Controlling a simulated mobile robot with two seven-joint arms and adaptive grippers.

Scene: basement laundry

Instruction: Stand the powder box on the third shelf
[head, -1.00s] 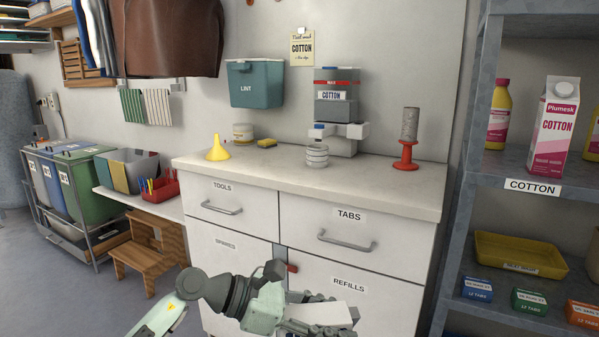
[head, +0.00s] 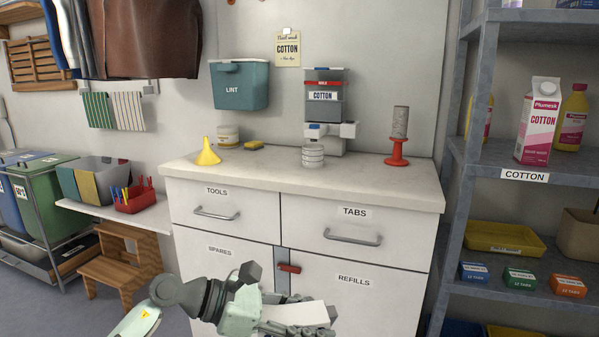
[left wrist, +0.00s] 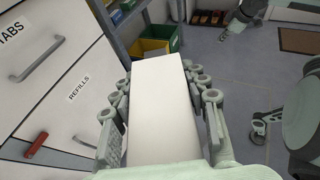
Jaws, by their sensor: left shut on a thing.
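My left gripper (left wrist: 160,118) is shut on a plain white box (left wrist: 163,90), taken to be the powder box, with its fingers along both sides. In the head view the white box (head: 300,314) is low in front of the cabinet, partly hidden by the gripper. No print shows on its visible faces. The grey shelf rack (head: 462,130) stands at the right. Its shelf labelled COTTON (head: 524,175) holds a white and pink carton (head: 538,125) and yellow bottles (head: 571,118). A pale jointed part (left wrist: 243,18) in the left wrist view may be my right gripper; its jaws are unclear.
The lower shelf holds a yellow tray (head: 492,238), small tab boxes (head: 520,277) and a brown basket (head: 582,232). The white cabinet (head: 255,213) stands left of the rack, with a red spindle stand (head: 397,152) on top.

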